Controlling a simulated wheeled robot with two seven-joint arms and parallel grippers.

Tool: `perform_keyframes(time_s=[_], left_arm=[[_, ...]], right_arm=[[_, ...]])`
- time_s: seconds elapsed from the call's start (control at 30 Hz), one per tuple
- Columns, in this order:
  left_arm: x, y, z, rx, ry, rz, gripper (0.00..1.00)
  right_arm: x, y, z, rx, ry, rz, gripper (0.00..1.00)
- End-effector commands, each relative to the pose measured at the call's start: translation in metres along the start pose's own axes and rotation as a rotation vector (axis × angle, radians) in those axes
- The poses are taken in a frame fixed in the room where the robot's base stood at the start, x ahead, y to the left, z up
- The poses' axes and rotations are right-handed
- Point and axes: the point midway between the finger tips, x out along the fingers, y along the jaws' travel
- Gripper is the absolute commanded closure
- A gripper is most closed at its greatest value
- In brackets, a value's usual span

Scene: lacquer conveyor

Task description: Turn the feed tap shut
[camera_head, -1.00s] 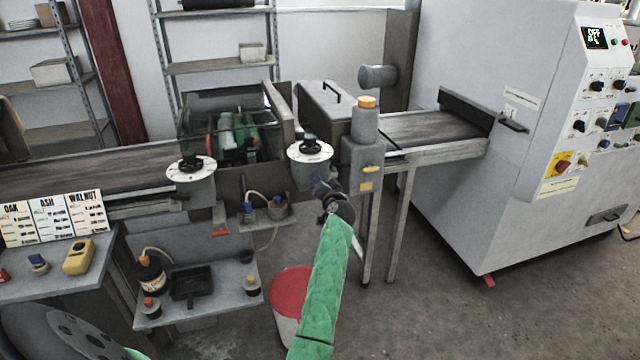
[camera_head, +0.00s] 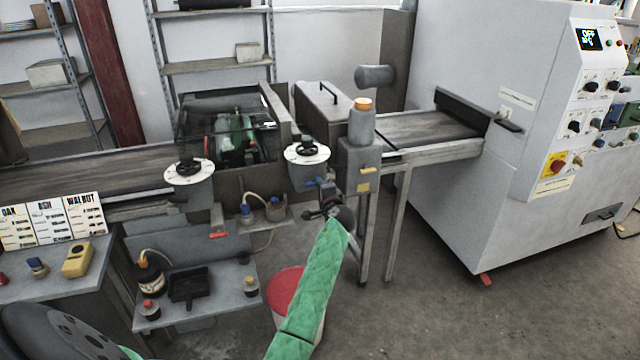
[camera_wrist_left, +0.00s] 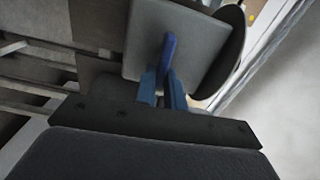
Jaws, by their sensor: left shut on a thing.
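The feed tap's blue handle (camera_wrist_left: 168,52) shows in the left wrist view, standing out in front of a grey block (camera_wrist_left: 185,50). My left gripper (camera_wrist_left: 163,88) is shut on the handle, one finger on each side of its lower end. In the head view my left gripper (camera_head: 321,190) is in front of the coater, just below the right white dial (camera_head: 307,154). The tap handle is hard to tell from the blue fingers there. My right gripper is in neither view.
A red-topped bucket (camera_head: 287,287) stands beneath my green-sleeved arm. A shelf (camera_head: 218,312) with bottles and a dark tray is at lower left. A grey post with an orange cap (camera_head: 362,104) rises right of the gripper. A large white machine (camera_head: 520,180) stands at right.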

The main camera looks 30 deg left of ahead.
Motion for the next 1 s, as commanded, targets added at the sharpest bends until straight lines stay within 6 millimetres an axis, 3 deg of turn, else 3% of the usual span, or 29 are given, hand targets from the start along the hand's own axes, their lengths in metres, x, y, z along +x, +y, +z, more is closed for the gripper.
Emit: perform_keyframes(time_s=[0.4,0.7,0.73,0.83,1.0], left_arm=[[0.000,0.002,0.000,0.074,0.000,0.000,1.00],[0.000,0.002,0.000,0.074,0.000,0.000,1.00],[0.000,0.002,0.000,0.074,0.000,0.000,0.85],[0.000,0.002,0.000,0.074,0.000,0.000,0.67],[0.000,0.002,0.000,0.073,0.000,0.000,0.67]], right_arm=[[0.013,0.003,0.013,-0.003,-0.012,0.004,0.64],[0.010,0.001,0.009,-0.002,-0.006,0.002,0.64],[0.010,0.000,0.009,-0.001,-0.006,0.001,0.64],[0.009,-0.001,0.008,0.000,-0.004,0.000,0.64],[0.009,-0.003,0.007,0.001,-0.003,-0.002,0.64]])
